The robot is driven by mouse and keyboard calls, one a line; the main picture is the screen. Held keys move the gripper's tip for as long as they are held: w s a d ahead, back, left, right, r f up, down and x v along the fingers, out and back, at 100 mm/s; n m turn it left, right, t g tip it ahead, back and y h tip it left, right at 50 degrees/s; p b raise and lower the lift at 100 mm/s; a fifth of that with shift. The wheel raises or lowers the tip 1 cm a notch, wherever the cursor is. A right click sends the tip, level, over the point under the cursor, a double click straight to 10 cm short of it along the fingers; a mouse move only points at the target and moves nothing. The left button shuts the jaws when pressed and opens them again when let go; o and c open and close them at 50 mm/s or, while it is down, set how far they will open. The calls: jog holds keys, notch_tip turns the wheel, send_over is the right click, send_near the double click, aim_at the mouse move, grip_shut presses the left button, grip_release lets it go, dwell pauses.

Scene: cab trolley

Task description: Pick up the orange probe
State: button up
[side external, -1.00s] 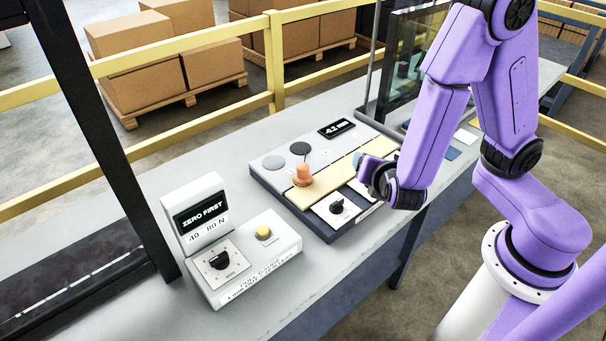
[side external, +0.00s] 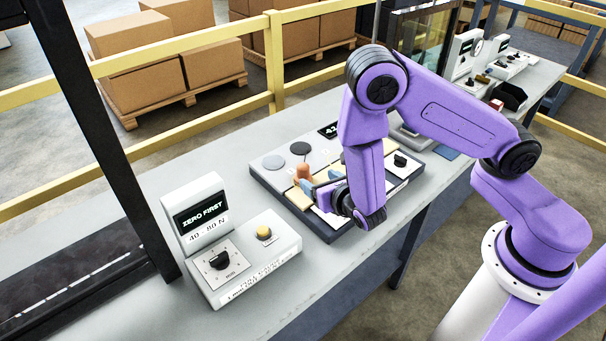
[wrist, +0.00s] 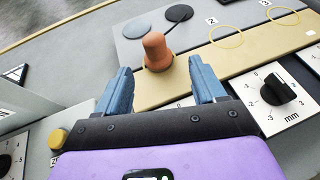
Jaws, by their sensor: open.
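The orange probe (side external: 303,173) stands upright on the tan strip of the grey panel (side external: 262,177). In the wrist view the probe (wrist: 156,52) shows just beyond the fingertips, roughly midway between them, with its round base on the strip. My gripper (side external: 319,189) is open and empty, with blue fingers reaching toward the probe from the front right. In the wrist view the two fingers (wrist: 160,76) are spread wide, and neither visibly touches the probe. In the side view my arm hides part of the panel and the finger nearer the panel's back is partly covered.
A grey and a black disc (wrist: 178,13) lie behind the probe. Black dials (wrist: 278,93) stand on the panel to the right. A white gauge box (side external: 245,262) with a yellow button stands left of the panel. Bare grey table lies between them.

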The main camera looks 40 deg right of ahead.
aim_at(306, 172)
jog(key=shift+a+x, duration=0.1)
jog(key=shift+x, duration=2.2)
jog(key=shift+a+x, duration=0.15)
jog(key=shift+x, duration=2.2)
jog(key=shift+w+r, duration=0.1)
jog(key=c, duration=1.1)
jog(key=shift+r, duration=0.1)
jog(key=shift+c, duration=0.2)
jog(key=shift+r, duration=0.1)
